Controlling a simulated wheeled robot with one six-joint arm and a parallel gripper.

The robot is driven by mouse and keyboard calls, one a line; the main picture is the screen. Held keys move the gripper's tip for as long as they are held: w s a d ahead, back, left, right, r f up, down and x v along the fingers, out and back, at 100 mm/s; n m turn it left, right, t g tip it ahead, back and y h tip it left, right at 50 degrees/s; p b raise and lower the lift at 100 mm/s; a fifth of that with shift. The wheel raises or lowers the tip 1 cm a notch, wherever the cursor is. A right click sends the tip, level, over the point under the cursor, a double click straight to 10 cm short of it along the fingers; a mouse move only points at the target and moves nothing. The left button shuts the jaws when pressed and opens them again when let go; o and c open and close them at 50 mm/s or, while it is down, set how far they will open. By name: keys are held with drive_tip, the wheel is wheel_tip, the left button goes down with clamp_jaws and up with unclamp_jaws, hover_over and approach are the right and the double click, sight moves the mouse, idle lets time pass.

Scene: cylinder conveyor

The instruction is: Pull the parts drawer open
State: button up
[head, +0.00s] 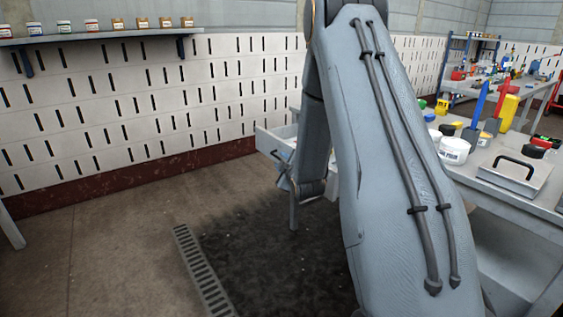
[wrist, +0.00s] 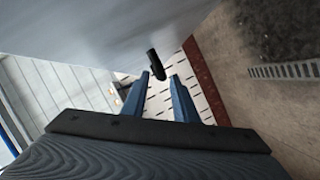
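In the wrist view, a large plain grey panel (wrist: 110,45) fills the upper left, and a short black handle (wrist: 152,60) stands at its lower edge. My gripper (wrist: 160,78) is open. Its two blue fingers are apart, with the handle's near end showing between the tips; I cannot tell whether they touch it. In the head view, a pale grey drawer (head: 273,142) sticks out to the left from the workbench (head: 480,181). My arm hides much of the drawer, and my gripper (head: 283,180) is partly visible beside its front end.
A lidded metal box (head: 515,172), a white tub (head: 454,150) and coloured tools crowd the bench top. A wall shelf (head: 100,36) holds several jars. A floor grate (head: 202,272) crosses the floor.

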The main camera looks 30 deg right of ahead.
drive_tip(key=v, duration=0.6)
drive_tip(key=shift+s, duration=0.25)
drive_tip(key=s+a+r+m+g+y, duration=0.1)
drive_tip(key=s+a+m+g, duration=0.15)
drive_tip(key=s+a, duration=0.4)
drive_tip(key=s+a+r+m+g+y, duration=0.1)
drive_tip(key=s+a+g, duration=0.25)
drive_tip(key=a, duration=0.65)
drive_tip(key=s+a+r+m+g+y, duration=0.1)
drive_tip(key=s+a+g, duration=0.25)
drive_tip(key=s, duration=0.35)
drive_tip(key=s+a+r+m+g, duration=0.15)
drive_tip(key=s+a, duration=0.25)
drive_tip(key=s, duration=0.4)
drive_tip(key=s+a+r+m+g, duration=0.1)
drive_tip(key=s+a+g, duration=0.1)
drive_tip(key=s, duration=0.4)
drive_tip(key=s+a+r+g, duration=0.1)
drive_tip(key=s+g, duration=0.1)
drive_tip(key=s, duration=0.4)
drive_tip(key=d+r+m+p, duration=0.2)
drive_tip(key=d+r+p, duration=0.5)
drive_tip(key=p, duration=0.8)
drive_tip(key=shift+s+d+r+m, duration=0.3)
drive_tip(key=shift+s+m, duration=0.1)
